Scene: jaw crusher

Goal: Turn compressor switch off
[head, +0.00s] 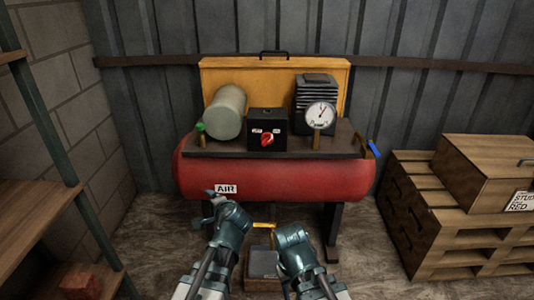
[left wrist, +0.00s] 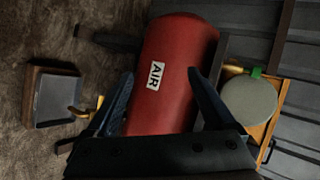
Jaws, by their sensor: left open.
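The compressor switch is a red knob (head: 267,140) on the front of a black box (head: 254,144), with one small white label at upper left and one at upper right. The knob looks tilted, but its exact setting is too small to read. The box stands on top of the red compressor tank (head: 300,177), which also shows in the left wrist view (left wrist: 180,60). My left gripper (head: 213,197) is open and empty before the tank's lower left, near the AIR label, below and left of the switch. In its wrist view the fingers (left wrist: 160,73) spread apart before the tank. My right arm is low at centre right; its fingers are not clear.
A grey cylinder (head: 225,112), a gauge (head: 320,116) and a black finned block (head: 316,88) flank the switch box. A dark box (head: 263,263) with a yellow handle sits on the floor. Wooden crates (head: 458,210) stand at right, shelves (head: 32,205) at left.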

